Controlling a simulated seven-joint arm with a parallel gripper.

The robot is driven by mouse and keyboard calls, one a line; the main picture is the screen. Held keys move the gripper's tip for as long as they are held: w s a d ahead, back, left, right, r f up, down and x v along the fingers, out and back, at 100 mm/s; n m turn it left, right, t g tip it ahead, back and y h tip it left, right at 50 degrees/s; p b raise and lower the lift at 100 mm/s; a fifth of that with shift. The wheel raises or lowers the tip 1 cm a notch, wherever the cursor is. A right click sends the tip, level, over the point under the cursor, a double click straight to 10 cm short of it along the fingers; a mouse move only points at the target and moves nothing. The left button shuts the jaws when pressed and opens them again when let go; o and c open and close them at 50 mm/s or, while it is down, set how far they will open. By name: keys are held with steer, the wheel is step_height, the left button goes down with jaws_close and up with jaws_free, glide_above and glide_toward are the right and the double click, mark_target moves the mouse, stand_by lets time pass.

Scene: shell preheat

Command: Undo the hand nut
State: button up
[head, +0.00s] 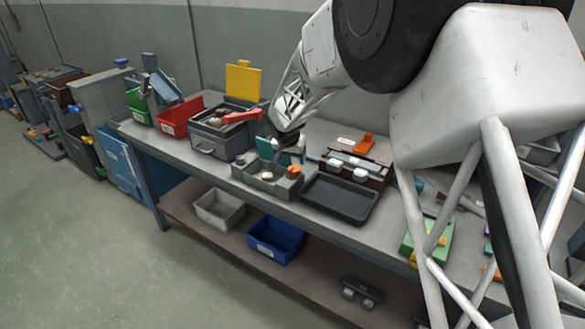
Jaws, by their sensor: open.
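No part is clearly marked as the hand nut. A grey-green fixture block (262,184) sits near the front edge of the bench. An orange round knob (294,171) stands on its right end, and a small cream disc (267,176) lies in its middle. To its right, a dark fixture (376,180) carries pale round knobs (360,174) and an orange piece (367,143) is behind it. My gripper (285,150) is open above and behind the grey-green block, pointing down. Its fingertips are small and partly lost against a teal item (292,157); I cannot tell whether they touch anything.
A black tray (340,198) lies right of the block. A blue bin (275,239) is on the lower shelf. My arm hides much of the right side.

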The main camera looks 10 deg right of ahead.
mark_target(294, 169)
steer(key=shift+w+f, duration=0.1)
steer(key=shift+w, duration=0.05)
steer(key=shift+x, duration=3.85)
steer(key=c, duration=0.9)
steer(key=shift+n+y, duration=0.3)
steer(key=shift+n, duration=0.4)
steer(key=o, duration=0.9)
